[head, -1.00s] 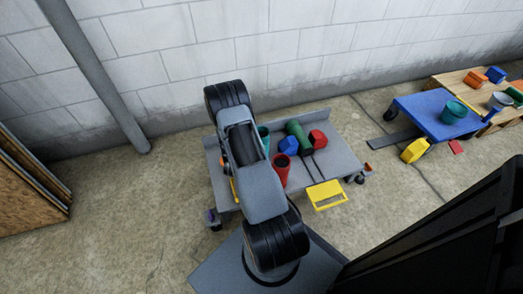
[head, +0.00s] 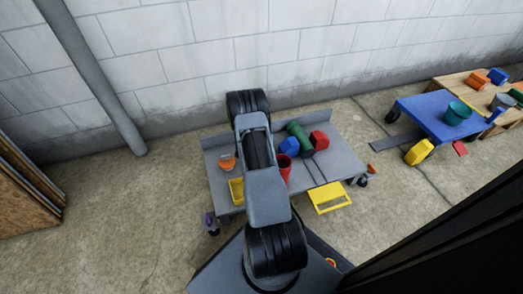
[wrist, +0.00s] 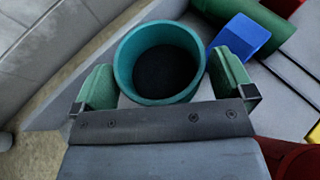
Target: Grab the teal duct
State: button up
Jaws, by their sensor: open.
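The teal duct (wrist: 122,68) is an upright, round, open-topped tube with a dark inside, seen from above in the wrist view. My gripper (wrist: 163,68) is open, with one green finger at the duct's left and the other at its right. The duct lies between the fingers, close to both; I cannot tell whether either touches it. In the head view my arm hides both the duct and my gripper.
The grey cart (head: 343,157) also carries a blue piece (head: 289,146), a green tube (head: 299,134), a red hexagonal piece (head: 319,140), a red tube (head: 284,166), an orange piece (head: 227,162) and a yellow tray (head: 237,190). A blue cart (head: 428,122) with a teal pot (head: 458,112) stands right.

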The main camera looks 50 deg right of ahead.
jog(key=shift+d, duration=0.1)
jog(key=c, duration=1.3)
